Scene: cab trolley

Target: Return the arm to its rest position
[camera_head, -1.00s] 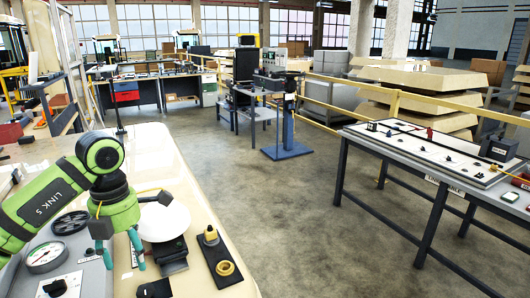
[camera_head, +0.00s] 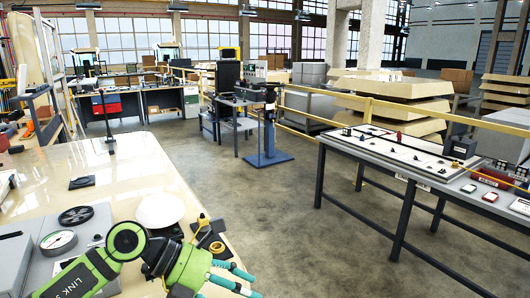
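My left arm, green with black joints, reaches in from the bottom left. Its gripper (camera_head: 246,282) with teal fingers is at the bottom, pointing right past the front edge of the light table (camera_head: 140,165). The fingers are apart with nothing visible between them. The gripper is to the right of the white round dish (camera_head: 160,210) and below the yellow ring (camera_head: 217,247). The arm partly covers the dark pad under the yellow items. My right arm and gripper are not in view.
A round gauge (camera_head: 58,241) and a black handwheel (camera_head: 76,216) sit at the table's left. A long workbench (camera_head: 400,155) with small parts stands at right. A blue-based stand (camera_head: 268,158) is beyond. The concrete floor between is clear.

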